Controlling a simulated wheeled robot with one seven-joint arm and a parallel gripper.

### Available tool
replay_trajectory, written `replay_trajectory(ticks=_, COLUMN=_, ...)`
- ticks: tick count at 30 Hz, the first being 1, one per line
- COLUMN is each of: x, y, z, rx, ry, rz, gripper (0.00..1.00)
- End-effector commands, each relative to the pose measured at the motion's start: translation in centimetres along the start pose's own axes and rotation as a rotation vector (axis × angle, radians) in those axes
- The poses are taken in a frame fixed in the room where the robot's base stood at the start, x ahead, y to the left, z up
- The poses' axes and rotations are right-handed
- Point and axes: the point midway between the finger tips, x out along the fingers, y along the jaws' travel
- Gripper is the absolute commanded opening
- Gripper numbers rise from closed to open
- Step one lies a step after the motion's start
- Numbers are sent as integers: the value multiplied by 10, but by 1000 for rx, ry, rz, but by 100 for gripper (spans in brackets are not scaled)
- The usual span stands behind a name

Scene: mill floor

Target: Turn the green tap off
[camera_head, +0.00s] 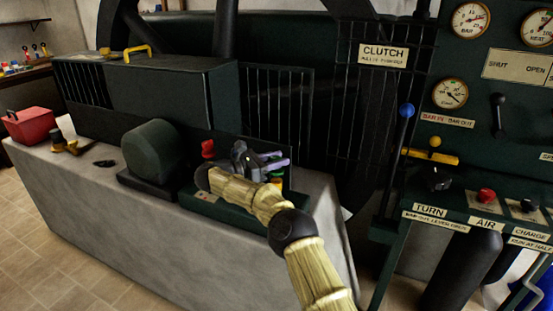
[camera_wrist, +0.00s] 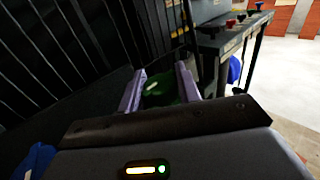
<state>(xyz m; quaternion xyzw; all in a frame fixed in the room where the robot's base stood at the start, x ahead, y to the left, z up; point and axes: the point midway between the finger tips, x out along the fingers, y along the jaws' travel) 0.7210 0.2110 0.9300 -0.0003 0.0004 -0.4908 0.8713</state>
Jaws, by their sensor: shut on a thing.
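The green tap (camera_wrist: 160,92) shows in the wrist view as a dark green rounded handle between the two pale purple fingers of my gripper (camera_wrist: 159,84). The fingers are shut on it from both sides. In the head view my gripper (camera_head: 274,163) is over the right end of the dark green block (camera_head: 240,212) on the concrete plinth. There only a small bit of green (camera_head: 277,175) shows below the fingers. My arm and gripper hide most of the tap, so its turn angle cannot be told.
A red tap (camera_head: 208,149) stands left of my gripper on the same block. A blue thing (camera_wrist: 36,160) shows at the wrist view's lower left. A barred guard (camera_head: 280,105) stands close behind. A control panel with a blue-knobbed lever (camera_head: 406,111) is at the right.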

Motion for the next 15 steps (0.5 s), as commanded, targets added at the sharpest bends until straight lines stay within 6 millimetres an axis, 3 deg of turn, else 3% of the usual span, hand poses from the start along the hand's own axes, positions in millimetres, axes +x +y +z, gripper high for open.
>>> replay_trajectory(ticks=15, x=0, y=0, z=1, rx=2, ry=-2, rz=-87, gripper=10)
